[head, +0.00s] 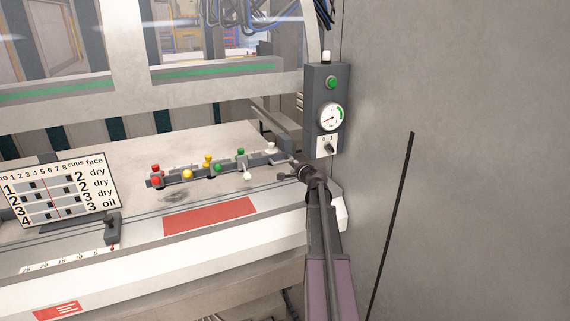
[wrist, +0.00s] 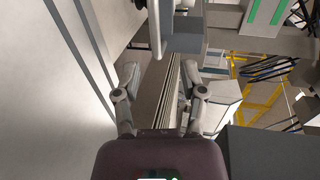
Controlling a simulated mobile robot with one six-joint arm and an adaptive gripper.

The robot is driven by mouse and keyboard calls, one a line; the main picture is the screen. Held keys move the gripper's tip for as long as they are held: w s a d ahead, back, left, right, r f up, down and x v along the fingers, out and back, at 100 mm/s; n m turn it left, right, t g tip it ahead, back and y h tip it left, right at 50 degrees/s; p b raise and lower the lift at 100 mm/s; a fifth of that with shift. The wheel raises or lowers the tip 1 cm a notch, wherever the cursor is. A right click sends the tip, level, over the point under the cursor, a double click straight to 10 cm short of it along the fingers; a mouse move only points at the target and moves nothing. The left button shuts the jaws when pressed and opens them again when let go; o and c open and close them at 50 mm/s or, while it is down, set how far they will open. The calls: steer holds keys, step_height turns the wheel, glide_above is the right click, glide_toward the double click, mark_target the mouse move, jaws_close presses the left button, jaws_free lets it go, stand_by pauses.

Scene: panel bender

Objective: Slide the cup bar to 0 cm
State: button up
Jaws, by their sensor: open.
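The cup bar (head: 201,174) is a grey rail on the machine bed, carrying red, yellow, green and white knob-like parts. Its right end lies close to my gripper (head: 288,170); whether they touch I cannot tell. My gripper is open, its two fingers spread in the wrist view (wrist: 158,84), with nothing seen clasped between them. A printed scale (head: 62,260) runs along the bed's front left, its numbers falling toward the right. A dark block (head: 112,228) with a red pointer stands by the scale's right end; the exact reading is too small to tell.
A grey control box (head: 327,110) with a green button, gauge and switch stands just above my gripper. A large grey wall (head: 460,160) closes the right side. A label board (head: 58,190) stands at left. A red plate (head: 209,216) lies on the bed before the bar.

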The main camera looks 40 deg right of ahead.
steer(key=b, duration=0.2)
glide_toward(279, 157)
steer(key=x, duration=0.5)
steer(key=shift+f, duration=0.1)
